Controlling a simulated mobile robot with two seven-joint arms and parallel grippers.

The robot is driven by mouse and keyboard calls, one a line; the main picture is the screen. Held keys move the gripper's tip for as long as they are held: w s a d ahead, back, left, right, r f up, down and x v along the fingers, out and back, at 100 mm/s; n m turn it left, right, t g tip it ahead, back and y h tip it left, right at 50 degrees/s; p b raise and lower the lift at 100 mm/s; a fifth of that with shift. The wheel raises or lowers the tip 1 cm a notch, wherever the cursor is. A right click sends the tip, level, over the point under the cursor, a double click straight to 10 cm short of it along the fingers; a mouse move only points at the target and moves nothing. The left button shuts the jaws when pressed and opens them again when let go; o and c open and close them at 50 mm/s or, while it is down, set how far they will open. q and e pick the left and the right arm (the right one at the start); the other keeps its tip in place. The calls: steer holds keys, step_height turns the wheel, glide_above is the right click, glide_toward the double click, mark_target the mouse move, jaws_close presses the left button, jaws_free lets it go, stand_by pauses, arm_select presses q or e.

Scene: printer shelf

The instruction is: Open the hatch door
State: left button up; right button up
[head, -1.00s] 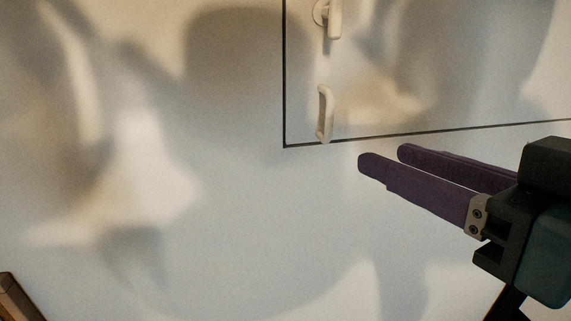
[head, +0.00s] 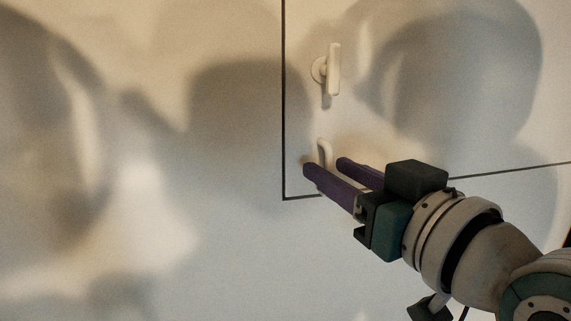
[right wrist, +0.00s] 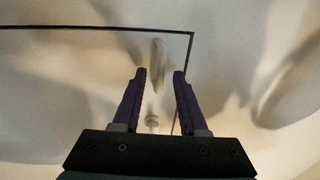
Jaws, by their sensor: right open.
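The hatch door (head: 420,120) is a pale panel in the pale wall, outlined by a dark seam, and looks closed. A white turning latch (head: 333,70) stands upright near its left edge. Below it, near the door's lower left corner, is a white pull handle (head: 324,150), partly hidden by my fingers. My right gripper (head: 325,165) is open, its purple fingers at either side of the pull handle in the picture. In the right wrist view the handle (right wrist: 158,52) appears between and beyond the fingertips (right wrist: 159,72); contact cannot be told. My left gripper is out of view.
The plain wall (head: 130,240) left of and below the door is free of objects. Large soft shadows lie across wall and door. The seam (head: 284,120) marks the door's left edge.

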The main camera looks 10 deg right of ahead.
jaws_close()
stand_by(0.4)
stand_by(1.1)
